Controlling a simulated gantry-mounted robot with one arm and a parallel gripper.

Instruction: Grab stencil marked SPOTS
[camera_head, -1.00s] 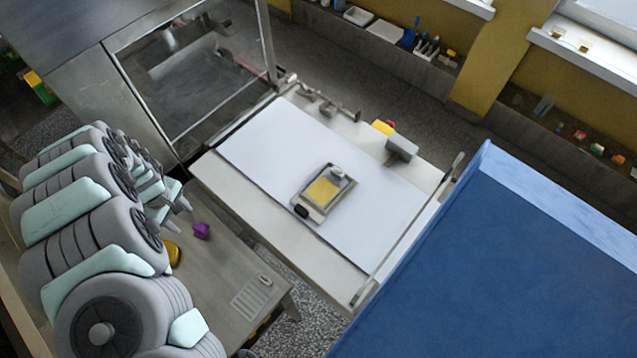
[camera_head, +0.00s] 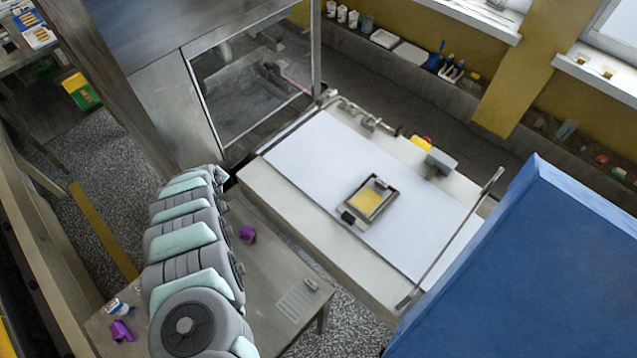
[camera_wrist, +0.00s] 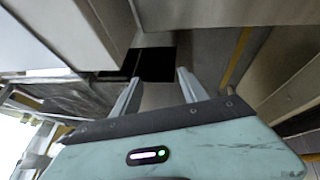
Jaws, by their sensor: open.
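I cannot read the word SPOTS anywhere. A thin pale plate with slots (camera_head: 294,304), perhaps a stencil, lies flat on the grey side table (camera_head: 262,268), with a small light piece at its upper right end. My gripper (camera_wrist: 158,92) is open and empty in the wrist view. It points at a dark gap between metal panels, and no stencil shows between its fingers. In the head view my arm runs up along the table's left side, and its far end is near the metal cabinet, well apart from the slotted plate. The fingers are not clear there.
A framed tray with a yellow sheet (camera_head: 366,201) sits on the white belt (camera_head: 325,165). Purple items (camera_head: 247,234) (camera_head: 121,331) and a small white jar (camera_head: 117,307) are on the table. A large blue housing (camera_head: 530,270) stands at right, a glass-fronted metal cabinet (camera_head: 160,110) behind.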

